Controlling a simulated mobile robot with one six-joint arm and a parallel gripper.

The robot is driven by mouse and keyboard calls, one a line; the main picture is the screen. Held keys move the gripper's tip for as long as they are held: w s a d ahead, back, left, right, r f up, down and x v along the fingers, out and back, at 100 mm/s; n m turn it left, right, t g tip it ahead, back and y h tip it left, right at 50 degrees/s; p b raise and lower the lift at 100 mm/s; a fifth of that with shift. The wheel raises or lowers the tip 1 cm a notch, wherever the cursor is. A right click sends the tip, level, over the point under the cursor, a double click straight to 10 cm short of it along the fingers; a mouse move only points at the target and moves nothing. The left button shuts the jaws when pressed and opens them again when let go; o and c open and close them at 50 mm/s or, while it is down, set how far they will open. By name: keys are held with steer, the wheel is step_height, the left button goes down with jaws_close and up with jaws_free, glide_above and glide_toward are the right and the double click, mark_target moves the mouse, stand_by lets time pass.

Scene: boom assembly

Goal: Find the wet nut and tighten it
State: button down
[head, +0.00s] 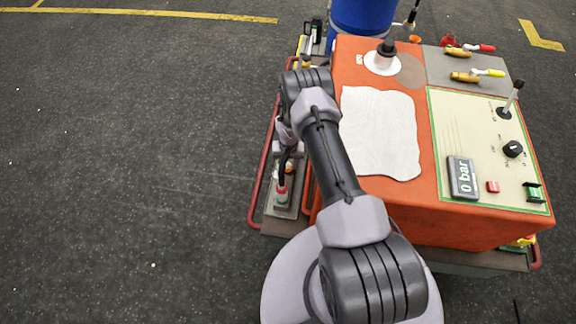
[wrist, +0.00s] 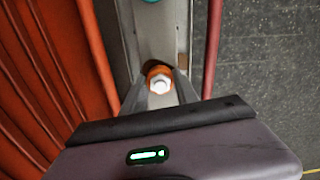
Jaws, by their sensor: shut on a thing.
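My gripper (wrist: 160,92) is shut on a small pale, nut-like piece (wrist: 161,84) with an orange collar, in the middle of the wrist view. The two fingers stand on either side of it. It sits over a grey metal strip (wrist: 133,45) beside the orange housing (wrist: 55,70). I cannot tell from here whether it is wet. In the head view my arm reaches to the left side of the orange machine (head: 425,212), and the fingertips are not clear there. No other nut can be made out clearly.
A red rail (head: 262,160) runs along the machine's left side. A red and white fitting (head: 281,193) stands on the side ledge. The floor at left is clear.

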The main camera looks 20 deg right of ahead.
mark_target(289, 166)
steer(key=shift+m+b, duration=0.85)
steer(key=shift+m, duration=1.35)
steer(key=c, duration=0.9)
jaws_free()
steer(key=shift+r, duration=0.1)
step_height(289, 166, up, 17)
steer(key=p, duration=0.7)
steer(key=shift+s+d+r, duration=0.1)
steer(key=shift+c, duration=0.2)
